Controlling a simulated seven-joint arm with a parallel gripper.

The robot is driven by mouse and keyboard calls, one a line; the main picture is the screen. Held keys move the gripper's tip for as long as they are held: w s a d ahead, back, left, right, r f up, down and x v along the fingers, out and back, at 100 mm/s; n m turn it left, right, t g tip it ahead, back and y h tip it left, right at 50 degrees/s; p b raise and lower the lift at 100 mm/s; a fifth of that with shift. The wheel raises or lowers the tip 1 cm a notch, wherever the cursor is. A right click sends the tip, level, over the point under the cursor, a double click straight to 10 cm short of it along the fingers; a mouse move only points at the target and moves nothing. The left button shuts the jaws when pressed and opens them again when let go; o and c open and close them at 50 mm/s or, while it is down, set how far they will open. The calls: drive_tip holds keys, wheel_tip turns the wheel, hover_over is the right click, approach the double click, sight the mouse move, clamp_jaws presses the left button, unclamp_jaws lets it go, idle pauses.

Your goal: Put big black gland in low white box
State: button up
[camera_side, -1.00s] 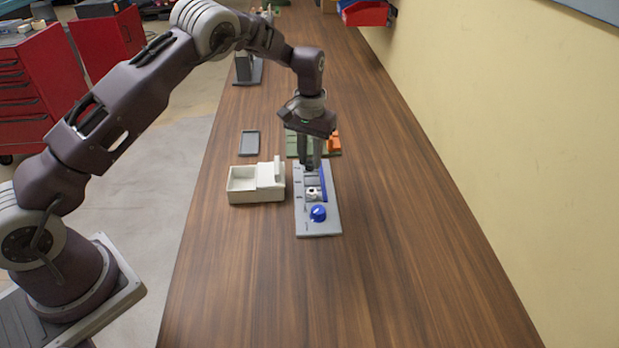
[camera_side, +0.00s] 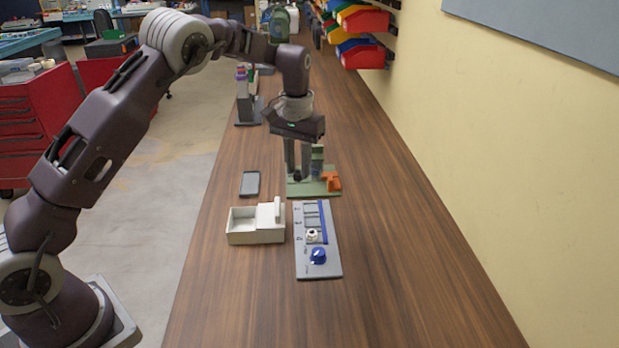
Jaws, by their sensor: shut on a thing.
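My gripper (camera_side: 297,172) is in the air at the far end of the grey panel, in front of the green board in the picture. Its fingers are shut on a small dark thing, which I take to be the big black gland; the fingers mostly hide it. The low white box (camera_side: 243,237) is on the table to the left of the panel, with an open compartment on its left and a higher part on its right. My gripper is above and to the right of the box, apart from it.
The grey panel (camera_side: 325,271) has slots, a white piece (camera_side: 313,235) and a blue knob (camera_side: 318,255). The green board (camera_side: 323,189) with an orange part (camera_side: 331,181) is behind it. A dark tray (camera_side: 250,183) lies behind the box. The near table is clear.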

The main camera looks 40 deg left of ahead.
drive_tip(key=s+a, duration=0.9)
drive_tip(key=s, duration=0.2)
drive_tip(key=shift+s+f, duration=0.15)
drive_tip(key=shift+f, duration=6.75)
drive_tip(key=shift+d, duration=0.1)
drive_tip(key=o, duration=1.1)
drive_tip(key=shift+c, duration=0.2)
drive_tip(key=shift+o, duration=0.2)
drive_tip(key=shift+r, duration=3.45)
